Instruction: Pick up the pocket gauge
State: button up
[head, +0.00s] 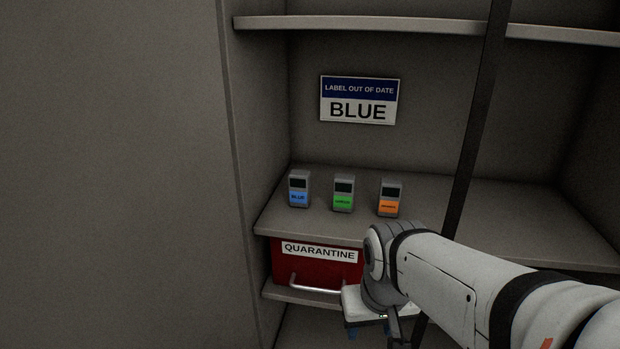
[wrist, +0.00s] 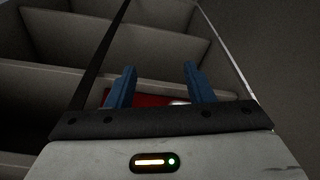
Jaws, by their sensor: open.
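Three small grey pocket gauges with dark screens stand upright in a row on the middle shelf in the head view. The left gauge (head: 298,189) has a blue label reading BLUE. The middle gauge (head: 343,193) has a green label, and the right gauge (head: 389,198) has an orange label; their small print is hard to read. My gripper (head: 368,331) is below and in front of that shelf, mostly hidden by my own wrist. In the wrist view my gripper (wrist: 158,88) shows two blue fingers spread apart with nothing between them. No gauge can be made out there.
A sign (head: 360,100) on the back wall reads LABEL OUT OF DATE, BLUE. A red QUARANTINE drawer (head: 316,267) with a silver handle sits under the gauge shelf (head: 480,225). A dark vertical strap (head: 477,120) crosses in front of the shelves. The shelf right of the gauges is clear.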

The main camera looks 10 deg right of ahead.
aim_at(343, 196)
jog(key=o, duration=0.3)
jog(key=w+d+r+m+p, duration=0.1)
jog(key=w+r+p, duration=0.3)
jog(key=w+r, duration=0.3)
jog(key=shift+t+h, duration=0.3)
jog(key=shift+t, duration=0.1)
jog(key=shift+o, duration=0.5)
jog(key=w+r+p, duration=0.2)
jog(key=w, duration=0.2)
jog(key=w+a+r+m+t+p, duration=0.1)
jog(key=w+r+p, duration=0.1)
jog(key=w, duration=0.3)
jog(key=w+r+m+t+h+p, duration=0.1)
jog(key=w+r+p, duration=0.1)
jog(key=w+r, duration=0.2)
jog(key=shift+w+a+r, duration=0.1)
jog(key=shift+w+a, duration=0.15)
jog(key=shift+w, duration=0.35)
jog(key=shift+w+a+t, duration=0.1)
jog(key=shift+w+t, duration=0.3)
jog(key=shift+w, duration=0.6)
jog(key=p+x, duration=0.1)
jog(key=x, duration=0.6)
jog(key=shift+w, duration=0.1)
